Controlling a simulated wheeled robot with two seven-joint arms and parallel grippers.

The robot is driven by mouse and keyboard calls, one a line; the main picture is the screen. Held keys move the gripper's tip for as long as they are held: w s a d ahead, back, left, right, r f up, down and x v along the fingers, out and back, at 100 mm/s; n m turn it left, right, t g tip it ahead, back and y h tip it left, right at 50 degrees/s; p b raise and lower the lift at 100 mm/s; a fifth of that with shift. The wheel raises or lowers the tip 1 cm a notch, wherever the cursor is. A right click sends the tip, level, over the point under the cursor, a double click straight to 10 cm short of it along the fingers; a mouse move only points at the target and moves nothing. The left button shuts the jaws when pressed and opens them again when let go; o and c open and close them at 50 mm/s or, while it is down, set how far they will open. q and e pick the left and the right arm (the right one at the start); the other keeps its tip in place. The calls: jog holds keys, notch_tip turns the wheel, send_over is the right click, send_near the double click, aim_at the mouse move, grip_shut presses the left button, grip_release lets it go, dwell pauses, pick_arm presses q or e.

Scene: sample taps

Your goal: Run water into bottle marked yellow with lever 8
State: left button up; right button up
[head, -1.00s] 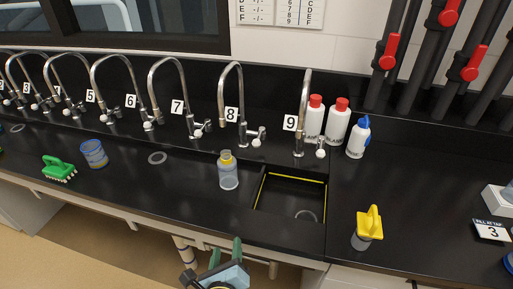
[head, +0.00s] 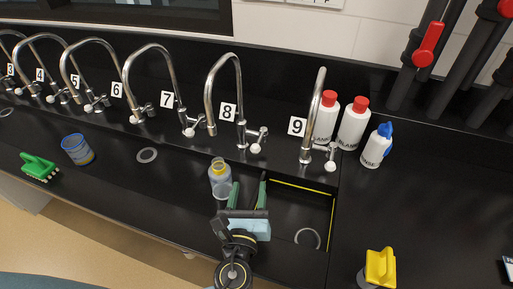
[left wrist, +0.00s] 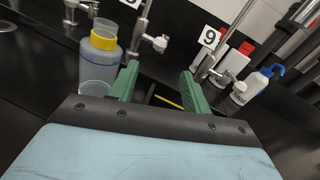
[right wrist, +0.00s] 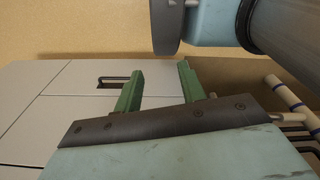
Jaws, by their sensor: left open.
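The bottle marked yellow (head: 220,181) stands upright on the black bench in front of tap 8, with a yellow band at its neck; it also shows at the left of the left wrist view (left wrist: 97,58). Tap 8 (head: 238,100) has a lever with a white end (head: 256,146) at its right side. My left gripper (head: 248,188) is open and empty, just right of the bottle and apart from it, by the sink's left edge. My right gripper (right wrist: 158,82) is open and empty in the right wrist view, facing pale cabinet fronts.
A sink (head: 292,200) with a yellow-lined rim lies right of my left gripper. Tap 9 (head: 313,115), two red-capped bottles (head: 353,125) and a blue-topped bottle (head: 376,147) stand behind it. A blue-rimmed beaker (head: 77,149), green brush (head: 39,167) and yellow-handled brush (head: 380,267) are on the bench.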

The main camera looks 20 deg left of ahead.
pick_arm(q)
send_near(255, 152)
jog(key=w, duration=0.4)
jog(key=w+a, duration=0.1)
jog(key=w, duration=0.1)
jog(key=w+p, duration=0.1)
jog(key=w, duration=0.1)
jog(key=shift+a, duration=0.3)
jog(key=shift+w+a, duration=0.1)
jog(key=shift+w, duration=0.35)
pick_arm(e)
jog(key=shift+s+r, duration=0.5)
jog(key=shift+s, duration=0.1)
jog(key=shift+s, duration=0.1)
pick_arm(q)
jog(key=shift+c, duration=1)
grip_shut()
pick_arm(e)
jog(key=shift+s+f, duration=0.1)
jog(key=shift+s, duration=0.05)
